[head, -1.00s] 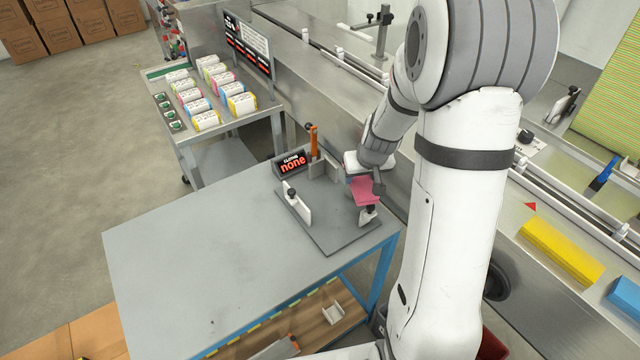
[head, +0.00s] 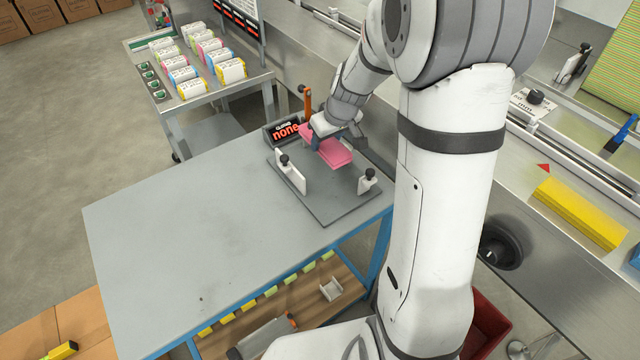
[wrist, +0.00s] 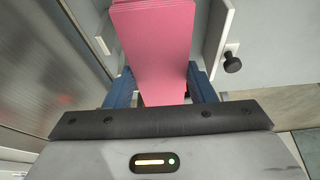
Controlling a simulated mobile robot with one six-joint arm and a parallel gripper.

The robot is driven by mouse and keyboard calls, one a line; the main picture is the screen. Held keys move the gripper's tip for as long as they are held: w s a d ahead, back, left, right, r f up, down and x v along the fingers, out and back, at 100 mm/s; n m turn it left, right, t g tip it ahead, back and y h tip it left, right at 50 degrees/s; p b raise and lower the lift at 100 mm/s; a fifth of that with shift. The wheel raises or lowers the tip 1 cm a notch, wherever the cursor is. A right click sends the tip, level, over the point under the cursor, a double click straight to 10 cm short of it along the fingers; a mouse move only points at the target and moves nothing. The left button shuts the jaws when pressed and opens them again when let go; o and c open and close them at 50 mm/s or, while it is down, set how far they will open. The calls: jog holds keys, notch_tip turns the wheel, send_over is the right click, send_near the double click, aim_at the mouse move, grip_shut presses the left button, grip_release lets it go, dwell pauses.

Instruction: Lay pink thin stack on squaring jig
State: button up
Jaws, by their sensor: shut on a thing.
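The pink thin stack (head: 333,153) is held by my gripper (head: 337,138) above the back part of the squaring jig. In the wrist view the pink stack (wrist: 153,45) lies between the two blue fingers of my gripper (wrist: 160,88), which are shut on it. Its far end shows several thin layers. The squaring jig (head: 325,205) is a grey plate with white upright guides and black knobs on the table. One guide and knob also show to the right of the stack in the wrist view (wrist: 222,40). I cannot tell whether the stack touches the plate.
A display reading "none" (head: 284,132) and an orange-handled lever (head: 307,103) stand at the jig's back. The grey table (head: 180,230) is clear on the left. A cart (head: 215,98) with wrapped packs stands behind. A conveyor line with a yellow stack (head: 580,213) runs on the right.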

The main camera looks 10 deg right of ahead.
aim_at(321, 173)
jog(key=shift+a+f, duration=0.35)
jog(key=shift+f, duration=0.15)
jog(key=shift+n, duration=0.3)
notch_tip(321, 173, down, 9)
jog(key=shift+f+b, duration=0.1)
jog(key=shift+b, duration=0.9)
jog(key=shift+f, duration=0.15)
jog(key=o, duration=0.9)
jog(key=shift+o, duration=0.2)
